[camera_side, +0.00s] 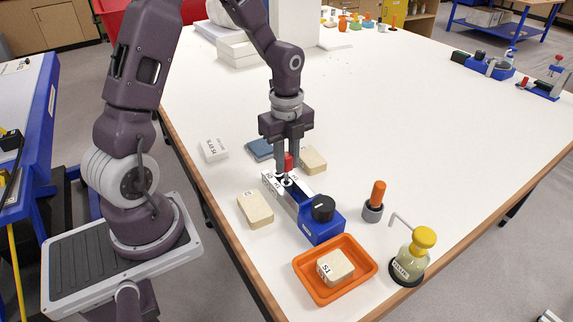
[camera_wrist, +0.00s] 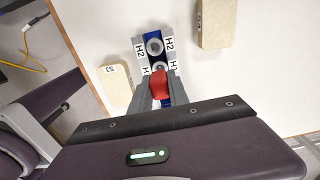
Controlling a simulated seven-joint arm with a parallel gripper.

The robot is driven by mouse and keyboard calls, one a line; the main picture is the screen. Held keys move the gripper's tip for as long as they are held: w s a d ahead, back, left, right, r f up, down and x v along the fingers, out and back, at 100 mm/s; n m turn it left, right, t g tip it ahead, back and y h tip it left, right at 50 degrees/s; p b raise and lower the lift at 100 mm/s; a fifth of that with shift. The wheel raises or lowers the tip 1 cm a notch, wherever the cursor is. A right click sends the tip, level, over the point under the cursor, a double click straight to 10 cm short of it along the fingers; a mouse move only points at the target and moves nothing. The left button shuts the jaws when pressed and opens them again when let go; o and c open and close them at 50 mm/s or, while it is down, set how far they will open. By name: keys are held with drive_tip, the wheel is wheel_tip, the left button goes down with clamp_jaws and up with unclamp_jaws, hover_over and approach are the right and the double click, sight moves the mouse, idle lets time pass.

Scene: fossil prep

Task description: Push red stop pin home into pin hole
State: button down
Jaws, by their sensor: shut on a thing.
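The red stop pin (camera_wrist: 160,86) is between the fingers of my gripper (camera_wrist: 153,88), which is shut on it. In the side view my gripper (camera_side: 286,170) points down over the far end of the blue fixture (camera_side: 322,226), and the pin's red head (camera_side: 288,160) shows between the fingers. The fixture has a white top marked H1 and H2 with round holes. In the wrist view the H2 hole (camera_wrist: 154,46) is open and clear. The pin is at or just over the H1 place (camera_wrist: 160,67); its lower end is hidden, so I cannot tell how deep it sits.
Tan blocks (camera_side: 255,208) and (camera_side: 313,160) lie on either side of the fixture. A blue block (camera_side: 260,149) and a white block (camera_side: 214,150) lie behind. An orange tray (camera_side: 308,291), an orange-handled tool (camera_side: 376,200) and a yellow-capped bottle (camera_side: 412,258) stand in front.

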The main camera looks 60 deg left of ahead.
drive_tip(key=shift+r, duration=1.8)
drive_tip(key=shift+r, duration=2.5)
drive_tip(key=a+f, duration=0.4)
drive_tip(key=f, duration=0.4)
drive_tip(key=shift+f, duration=0.15)
drive_tip(key=shift+f, duration=1.85)
